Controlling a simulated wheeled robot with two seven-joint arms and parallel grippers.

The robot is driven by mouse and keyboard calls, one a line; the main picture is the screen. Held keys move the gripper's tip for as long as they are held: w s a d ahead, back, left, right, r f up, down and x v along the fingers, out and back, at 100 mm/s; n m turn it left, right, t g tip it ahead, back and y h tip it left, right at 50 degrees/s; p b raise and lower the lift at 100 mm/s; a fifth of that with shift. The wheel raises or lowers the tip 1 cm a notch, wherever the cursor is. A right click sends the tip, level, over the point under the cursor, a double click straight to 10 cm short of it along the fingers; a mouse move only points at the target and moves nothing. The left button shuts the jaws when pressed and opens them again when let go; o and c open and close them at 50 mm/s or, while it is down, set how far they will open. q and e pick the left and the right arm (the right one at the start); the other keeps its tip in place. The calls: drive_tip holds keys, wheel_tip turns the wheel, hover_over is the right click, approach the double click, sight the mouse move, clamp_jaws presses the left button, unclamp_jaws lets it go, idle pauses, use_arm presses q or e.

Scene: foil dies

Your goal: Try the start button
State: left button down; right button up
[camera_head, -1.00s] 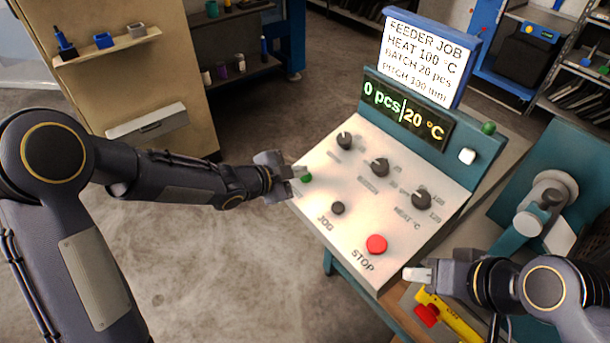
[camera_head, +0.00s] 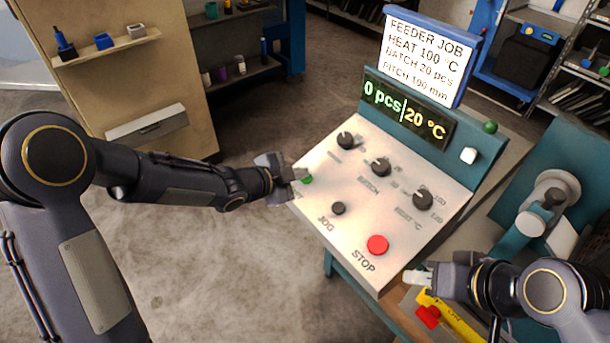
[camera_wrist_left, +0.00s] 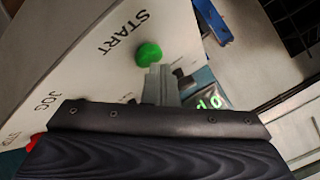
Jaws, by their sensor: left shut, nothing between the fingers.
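The green start button (camera_head: 307,179) is at the left edge of the sloped white control panel (camera_head: 325,220). In the left wrist view the green button (camera_wrist_left: 148,54) sits beside the word START. My left gripper (camera_head: 300,174) is shut and empty, with its fingertips at the button. In the left wrist view the fingertips (camera_wrist_left: 156,70) overlap the button's lower edge; I cannot tell whether they press it. The display (camera_head: 405,110) reads 0 pcs and 20 °C. My right gripper (camera_head: 410,276) is by the panel's lower right corner; its jaws are too small to judge.
The panel also has three black knobs (camera_head: 380,167), a dark JOG button (camera_head: 338,208) and a red STOP button (camera_head: 378,245). A job sign (camera_head: 428,58) stands above the display. A yellow pendant with a red button (camera_head: 428,317) lies below my right gripper.

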use_arm(q)
drive_tip(key=shift+s+a+r+p, duration=0.1)
drive_tip(key=shift+a+r+p, duration=0.05)
drive_tip(key=shift+r+p, duration=0.3)
drive_tip(key=shift+s+a+r+p, duration=0.1)
drive_tip(key=shift+r+p, duration=0.2)
drive_tip(key=shift+r, duration=0.1)
drive_tip(key=shift+r, duration=0.1)
drive_tip(key=r+p, duration=0.3)
drive_tip(key=s+a+r+p, duration=0.1)
drive_tip(key=shift+a+r, duration=0.1)
drive_tip(key=shift+r, duration=0.2)
drive_tip(key=shift+w, duration=0.1)
idle(0.4)
